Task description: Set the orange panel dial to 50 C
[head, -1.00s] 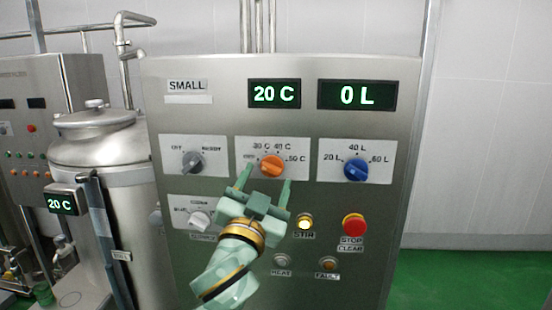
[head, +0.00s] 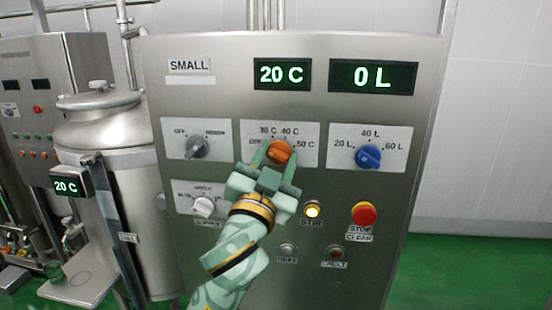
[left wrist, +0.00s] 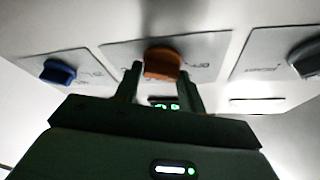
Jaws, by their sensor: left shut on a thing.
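The orange dial (head: 279,151) sits on a white plate (head: 306,130) in the middle of the steel panel. Its plate shows marks for 30 C, 40 C and 50 C, with 50 C at the right. My left gripper (head: 275,168) reaches up from below, and its fingers are shut on the orange dial. In the left wrist view the dial (left wrist: 162,63) stands between the two fingers (left wrist: 163,85). The dial's exact setting is hard to read. The temperature display (head: 282,74) reads 20 C. My right gripper is not in view.
A blue dial (head: 368,157) is to the right, and a grey dial (head: 196,146) is to the left. Below are a white dial (head: 204,206), a lit STIR button (head: 312,210) and a red STOP button (head: 363,213). A steel tank (head: 108,150) stands at left.

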